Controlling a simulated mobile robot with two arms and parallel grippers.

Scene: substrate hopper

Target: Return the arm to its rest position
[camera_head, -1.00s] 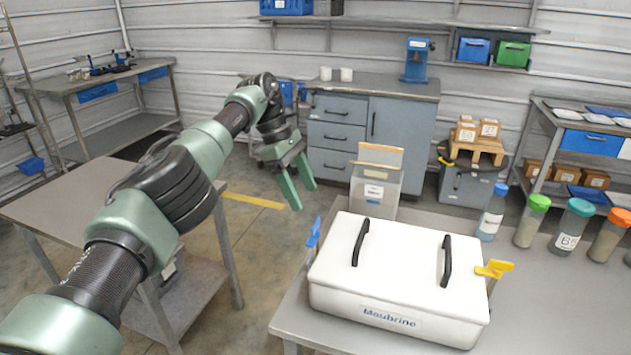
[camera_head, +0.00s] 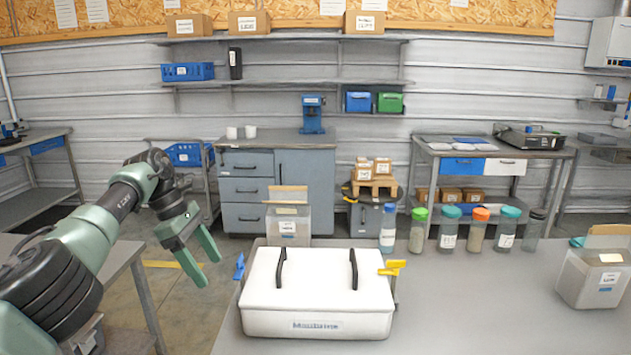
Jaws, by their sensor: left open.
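My left arm comes in from the left. Its left gripper (camera_head: 204,268) is open and empty, with two green fingers pointing down. It hangs over the gap between the left table and the grey table, left of the white lidded box. The white box (camera_head: 318,322) labelled "Moubrine" has two black handles, and its lid is on. A blue clip (camera_head: 239,266) is at its left side and a yellow clip (camera_head: 392,268) at its right. My right gripper is not in view.
The grey table (camera_head: 470,300) has free room right of the box. Several bottles, among them a blue-capped bottle (camera_head: 388,230), line its back edge. A clear bin (camera_head: 288,222) stands behind the box, another bin (camera_head: 594,278) at right. A side table (camera_head: 125,258) is under my left arm.

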